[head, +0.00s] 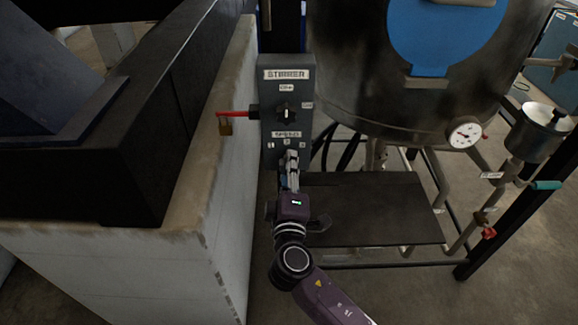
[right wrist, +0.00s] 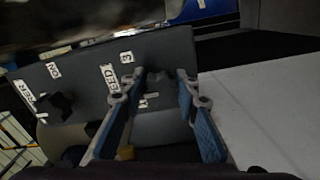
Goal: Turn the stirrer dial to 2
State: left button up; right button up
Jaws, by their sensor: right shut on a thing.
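The grey stirrer control box (head: 298,90) stands upright in the middle of the head view. It carries a STIRRER label at the top, a black switch knob (head: 286,112) with an ON label, and a SPEED label (head: 286,134) with small number labels below. My right gripper (head: 291,160) is at the lower part of the box and hides most of the speed dial. In the right wrist view its fingers stand on both sides of the dark stirrer dial (right wrist: 157,75), shut on it. A "3" label shows beside it; the dial's pointer is not clear. My left gripper is not in view.
A steel vessel (head: 350,90) with a gauge (head: 464,134) stands to the right. A dark platform (head: 385,205) lies below it.

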jog(key=o, duration=1.2)
jog(key=s, duration=1.2)
